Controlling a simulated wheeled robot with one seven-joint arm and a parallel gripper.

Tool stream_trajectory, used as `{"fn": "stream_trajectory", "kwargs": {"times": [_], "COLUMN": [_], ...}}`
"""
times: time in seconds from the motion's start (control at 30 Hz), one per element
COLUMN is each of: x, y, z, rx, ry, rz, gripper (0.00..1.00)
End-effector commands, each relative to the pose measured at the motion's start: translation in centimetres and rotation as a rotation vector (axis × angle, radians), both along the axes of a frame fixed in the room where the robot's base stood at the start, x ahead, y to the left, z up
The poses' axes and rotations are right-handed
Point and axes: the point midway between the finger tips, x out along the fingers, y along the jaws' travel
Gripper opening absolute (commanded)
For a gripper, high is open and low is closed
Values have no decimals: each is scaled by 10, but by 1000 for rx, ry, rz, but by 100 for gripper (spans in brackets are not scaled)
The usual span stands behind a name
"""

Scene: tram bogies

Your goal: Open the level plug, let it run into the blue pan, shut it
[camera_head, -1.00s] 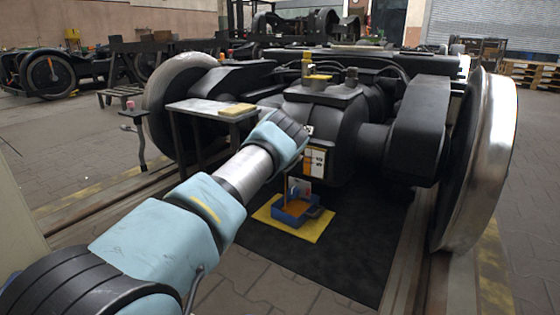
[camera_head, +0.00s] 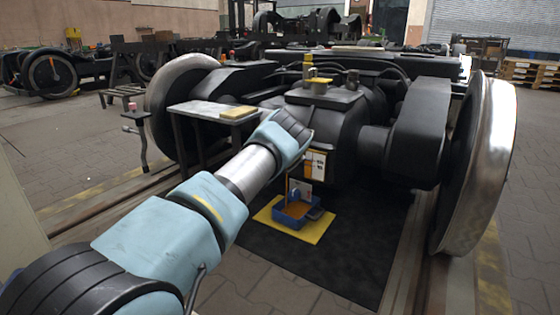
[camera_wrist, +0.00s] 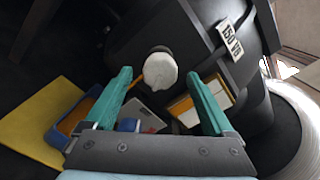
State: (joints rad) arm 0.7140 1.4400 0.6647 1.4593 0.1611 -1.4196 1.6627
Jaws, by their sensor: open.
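My gripper (camera_wrist: 159,73) is open, with its two teal fingers spread either side of a pale round knob, which looks like the level plug (camera_wrist: 160,71). The knob sits on the dark gear housing (camera_wrist: 190,35); I cannot tell whether the fingers touch it. The blue pan (camera_head: 281,212) stands on a yellow mat (camera_head: 313,235) below the housing, with orange-brown inside it. In the wrist view the pan (camera_wrist: 75,122) is partly hidden by the left finger. In the head view my wrist hides the plug.
A small table (camera_head: 190,109) with a yellow block (camera_head: 238,112) stands left of my wrist. A large steel wheel (camera_head: 480,165) stands at the right. Dark floor matting (camera_head: 340,260) lies clear in front.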

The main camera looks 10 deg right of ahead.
Motion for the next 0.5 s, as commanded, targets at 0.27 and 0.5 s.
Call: {"fn": "stream_trajectory", "kwargs": {"times": [0.27,0.5], "x": [-34,-45], "y": [36,47], "z": [2,0], "rx": [2,1], "ry": [2,0], "rz": [0,-1], "gripper": [88,88]}}
